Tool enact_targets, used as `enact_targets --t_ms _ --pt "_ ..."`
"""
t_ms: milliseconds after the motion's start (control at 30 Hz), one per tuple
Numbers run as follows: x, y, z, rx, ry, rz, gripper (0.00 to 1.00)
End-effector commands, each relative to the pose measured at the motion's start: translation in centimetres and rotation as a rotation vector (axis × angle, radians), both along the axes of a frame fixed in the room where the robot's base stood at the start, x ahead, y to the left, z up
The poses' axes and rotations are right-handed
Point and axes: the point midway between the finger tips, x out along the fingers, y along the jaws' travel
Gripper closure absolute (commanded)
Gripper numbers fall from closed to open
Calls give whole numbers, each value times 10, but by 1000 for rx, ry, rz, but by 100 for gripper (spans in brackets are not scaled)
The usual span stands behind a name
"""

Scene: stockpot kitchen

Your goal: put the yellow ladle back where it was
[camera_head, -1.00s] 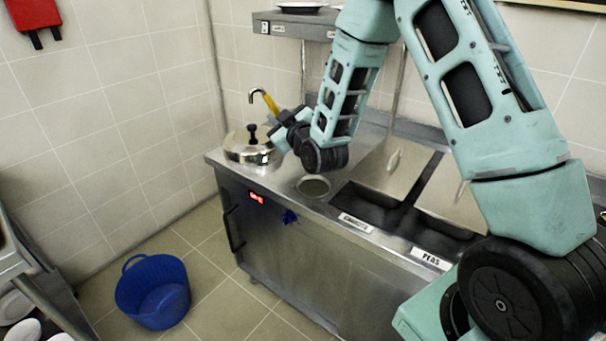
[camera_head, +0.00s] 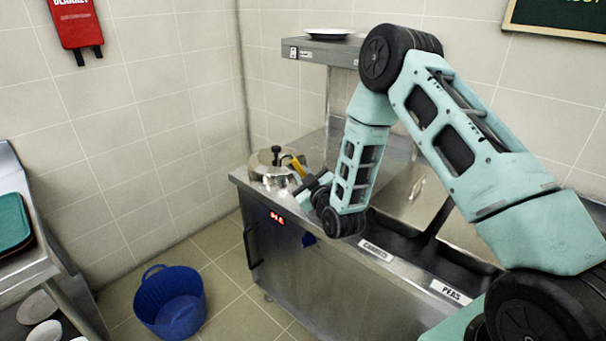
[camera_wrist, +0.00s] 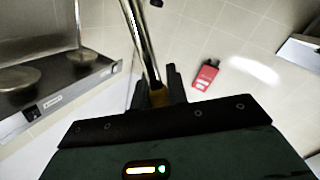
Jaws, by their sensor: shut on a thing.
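The yellow ladle (camera_head: 297,166) is held in my gripper (camera_head: 306,178), low over the counter beside the lidded steel pot (camera_head: 268,172). In the wrist view my gripper (camera_wrist: 157,90) is shut on the ladle's yellow handle (camera_wrist: 158,98). Its steel shaft (camera_wrist: 141,40) runs up and out of the top of that picture. The ladle's bowl cannot be made out. The pot's lid has a black knob (camera_head: 276,150). In the head view the ladle overlaps the pot's right side; I cannot tell whether they touch.
The steel counter (camera_head: 350,278) has wells labelled carrots and peas (camera_head: 450,291). A wall shelf (camera_head: 318,49) carries a white plate (camera_head: 328,33). A blue tub (camera_head: 170,302) stands on the floor. A red blanket case (camera_head: 75,22) hangs left. A green tray (camera_head: 12,222) lies on the left table.

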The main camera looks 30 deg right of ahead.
Motion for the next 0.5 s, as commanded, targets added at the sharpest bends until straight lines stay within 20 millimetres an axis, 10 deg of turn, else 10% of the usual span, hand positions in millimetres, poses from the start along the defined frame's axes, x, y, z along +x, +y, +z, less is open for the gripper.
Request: enact_targets --t_ms 267,333,500 --pt "0 0 -3 -1 -2 0 100" --pt "0 0 -1 -1 -1 0 65" --pt "0 0 -1 0 -1 0 63"
